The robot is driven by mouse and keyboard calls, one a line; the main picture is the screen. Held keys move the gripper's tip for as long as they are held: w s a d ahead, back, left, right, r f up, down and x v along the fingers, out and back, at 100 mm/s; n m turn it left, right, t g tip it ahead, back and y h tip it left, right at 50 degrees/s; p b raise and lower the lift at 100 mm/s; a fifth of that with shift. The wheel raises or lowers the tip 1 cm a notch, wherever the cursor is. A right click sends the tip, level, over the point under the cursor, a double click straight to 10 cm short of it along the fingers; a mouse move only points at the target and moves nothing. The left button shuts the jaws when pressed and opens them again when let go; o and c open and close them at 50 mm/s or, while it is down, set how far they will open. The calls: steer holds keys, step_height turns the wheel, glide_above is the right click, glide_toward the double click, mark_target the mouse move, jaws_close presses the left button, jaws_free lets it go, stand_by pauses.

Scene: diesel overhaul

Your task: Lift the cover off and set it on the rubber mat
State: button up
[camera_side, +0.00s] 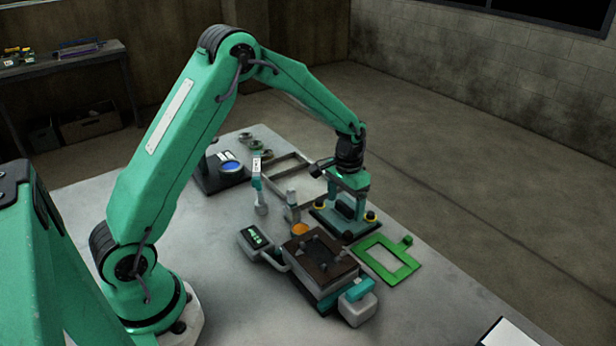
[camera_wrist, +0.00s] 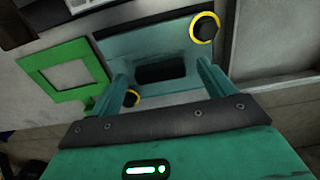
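The likely cover is a teal plate (camera_side: 332,225) with a black raised grip and yellow-ringed black knobs, lying flat on the right side of the bench. In the wrist view the plate (camera_wrist: 170,45) has the black grip (camera_wrist: 160,73) near its middle. My gripper (camera_side: 348,208) points down over the plate. In the wrist view my gripper (camera_wrist: 163,72) has its fingers spread to either side of the grip, with gaps showing. Whether the fingertips touch the plate is unclear. I cannot pick out the rubber mat with certainty.
A green square frame (camera_side: 388,260) lies close to the plate. A block with a dark brown top and small posts (camera_side: 320,256) stands in front. A small display (camera_side: 255,240), an orange-topped cup (camera_side: 300,230) and a metal tray (camera_side: 288,166) are nearby. The bench's front right is mostly clear.

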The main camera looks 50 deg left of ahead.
steer(key=shift+r, duration=3.9)
